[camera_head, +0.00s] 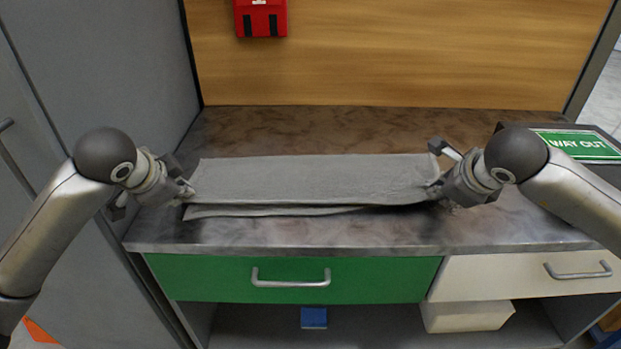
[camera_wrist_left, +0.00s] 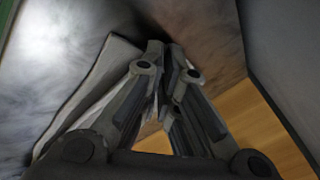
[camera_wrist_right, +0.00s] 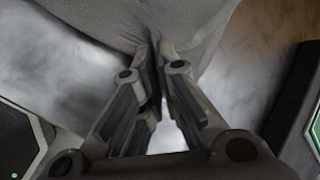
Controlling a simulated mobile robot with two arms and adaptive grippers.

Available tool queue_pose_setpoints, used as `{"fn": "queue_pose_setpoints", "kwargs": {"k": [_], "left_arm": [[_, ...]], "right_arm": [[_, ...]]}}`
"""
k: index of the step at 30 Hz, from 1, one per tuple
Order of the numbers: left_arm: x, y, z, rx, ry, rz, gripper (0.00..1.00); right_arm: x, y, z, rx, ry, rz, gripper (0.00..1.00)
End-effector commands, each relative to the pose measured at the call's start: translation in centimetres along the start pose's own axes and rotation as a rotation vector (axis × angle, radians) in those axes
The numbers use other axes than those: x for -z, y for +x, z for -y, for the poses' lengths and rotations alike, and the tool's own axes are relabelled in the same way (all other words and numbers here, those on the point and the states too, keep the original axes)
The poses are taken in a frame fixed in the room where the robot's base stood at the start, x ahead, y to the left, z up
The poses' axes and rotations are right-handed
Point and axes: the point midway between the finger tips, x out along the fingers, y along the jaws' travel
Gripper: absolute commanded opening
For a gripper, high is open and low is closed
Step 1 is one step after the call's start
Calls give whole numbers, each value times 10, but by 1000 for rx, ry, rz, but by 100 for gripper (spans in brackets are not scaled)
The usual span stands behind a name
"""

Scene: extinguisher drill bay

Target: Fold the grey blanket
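The grey blanket (camera_head: 310,180) lies on the counter as a wide strip, doubled over. A lower layer (camera_head: 270,211) shows under the front edge of the upper layer, with a narrow gap between them. My left gripper (camera_head: 185,190) is at the blanket's left end, its fingers closed together on the edge; the blanket (camera_wrist_left: 85,95) shows beside them in the left wrist view. My right gripper (camera_head: 436,188) is at the front right corner. In the right wrist view its fingertips (camera_wrist_right: 154,55) are pinched on the cloth (camera_wrist_right: 120,18). The exact grip is partly hidden by the fingers.
The counter (camera_head: 330,235) is bare in front of and behind the blanket. A wooden panel (camera_head: 400,50) with a red box (camera_head: 262,18) stands behind. A green "WAY OUT" sign (camera_head: 578,145) lies at right. A green drawer (camera_head: 220,278) and a cream drawer (camera_head: 500,275) are below.

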Motion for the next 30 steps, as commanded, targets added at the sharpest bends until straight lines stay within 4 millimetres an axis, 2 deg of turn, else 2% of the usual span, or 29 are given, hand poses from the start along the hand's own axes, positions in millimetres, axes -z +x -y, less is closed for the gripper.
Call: {"fn": "queue_pose_setpoints", "kwargs": {"k": [1, 3, 9, 10, 19, 30], "left_arm": [[0, 0, 0, 0, 0, 1, 0], [0, 0, 0, 0, 0, 1, 11], [0, 0, 0, 0, 0, 1, 36], [0, 0, 0, 0, 0, 1, 39], [2, -6, 2, 1, 0, -2, 39], [5, -63, 7, 3, 0, -2, 39]], "right_arm": [[0, 0, 0, 0, 0, -1, 0], [0, 0, 0, 0, 0, -1, 12], [0, 0, 0, 0, 0, -1, 38], [0, 0, 0, 0, 0, -1, 39], [-1, -6, 2, 1, 0, 1, 39], [-4, -64, 7, 2, -1, 2, 39]]}}
